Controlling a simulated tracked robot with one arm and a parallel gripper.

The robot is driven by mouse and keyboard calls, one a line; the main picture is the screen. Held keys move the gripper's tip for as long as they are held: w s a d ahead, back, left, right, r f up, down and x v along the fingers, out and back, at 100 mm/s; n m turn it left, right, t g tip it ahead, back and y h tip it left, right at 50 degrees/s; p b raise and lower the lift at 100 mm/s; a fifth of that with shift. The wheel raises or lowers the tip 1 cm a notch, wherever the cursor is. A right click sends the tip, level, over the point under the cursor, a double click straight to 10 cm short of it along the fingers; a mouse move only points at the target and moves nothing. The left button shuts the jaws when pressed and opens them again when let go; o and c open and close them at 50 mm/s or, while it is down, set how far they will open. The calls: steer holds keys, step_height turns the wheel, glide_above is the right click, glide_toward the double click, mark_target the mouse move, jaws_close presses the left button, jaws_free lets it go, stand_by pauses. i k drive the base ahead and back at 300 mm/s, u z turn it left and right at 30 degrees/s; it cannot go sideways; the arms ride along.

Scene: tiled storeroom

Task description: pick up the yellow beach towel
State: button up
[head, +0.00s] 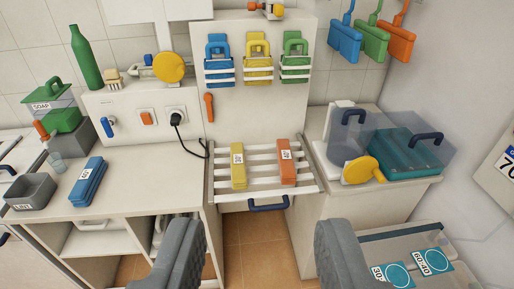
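A narrow yellow folded bundle (238,166) with a white label lies on a white slatted rack (262,184), left of a similar orange bundle (286,163). It looks like a folded towel. Another yellow item (258,70) with a handle sits in a wall holder above, between a blue one (219,72) and a green one (295,70). I cannot tell for sure which yellow item is the beach towel. My gripper (260,258) is open and empty, its two grey fingers wide apart, in front of and below the rack in the picture.
A similar blue bundle (86,182) lies on the left counter (140,190) by a grey bin (31,190). A blue handle (268,203) fronts the rack. On the right are a clear container (425,135) and a yellow round-headed object (362,170). Tiled floor shows below the rack.

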mark_target(238, 162)
steer(key=z, duration=0.1)
steer(key=i, duration=1.2)
steer(key=z, duration=0.15)
